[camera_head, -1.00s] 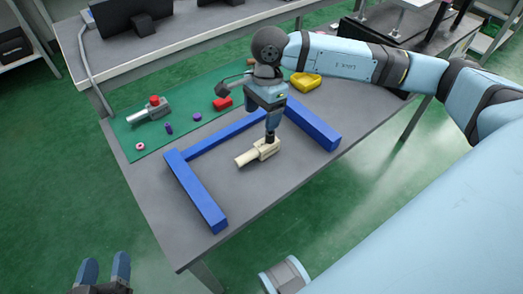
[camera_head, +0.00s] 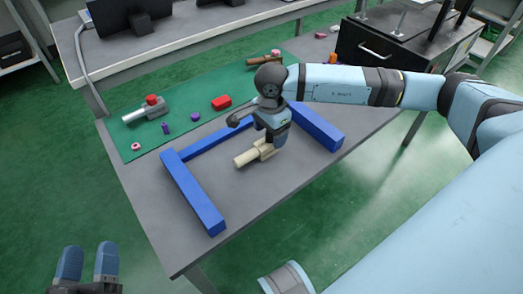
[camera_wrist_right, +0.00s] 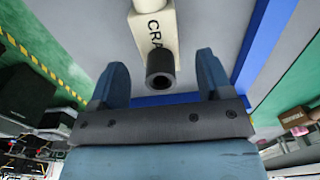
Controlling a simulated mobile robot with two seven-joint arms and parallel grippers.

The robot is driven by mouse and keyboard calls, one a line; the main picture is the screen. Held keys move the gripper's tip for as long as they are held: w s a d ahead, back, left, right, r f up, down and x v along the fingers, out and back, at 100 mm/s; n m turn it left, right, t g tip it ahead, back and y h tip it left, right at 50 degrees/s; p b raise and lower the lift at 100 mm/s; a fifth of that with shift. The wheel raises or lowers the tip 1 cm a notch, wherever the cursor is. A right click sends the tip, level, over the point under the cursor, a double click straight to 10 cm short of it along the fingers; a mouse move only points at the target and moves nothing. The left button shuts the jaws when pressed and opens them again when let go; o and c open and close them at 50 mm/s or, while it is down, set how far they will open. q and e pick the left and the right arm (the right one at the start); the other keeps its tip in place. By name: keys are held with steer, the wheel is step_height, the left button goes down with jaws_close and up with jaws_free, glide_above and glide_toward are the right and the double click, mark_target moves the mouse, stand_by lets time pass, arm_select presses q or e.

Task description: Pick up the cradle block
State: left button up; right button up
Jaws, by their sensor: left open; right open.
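The cradle block (camera_head: 247,157) is a beige piece lying on the grey table inside a blue U-shaped frame (camera_head: 192,190). My left gripper (camera_head: 88,262) is open and empty, off the table at the lower left.
A black cabinet (camera_head: 380,45) stands at the back right. The table's front left is clear.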

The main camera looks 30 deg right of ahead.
mark_target(270, 139)
step_height(270, 139, down, 3)
steer(key=shift+r, duration=0.1)
steer(key=shift+c, duration=0.4)
steer(key=c, duration=1)
steer(key=shift+r, duration=0.1)
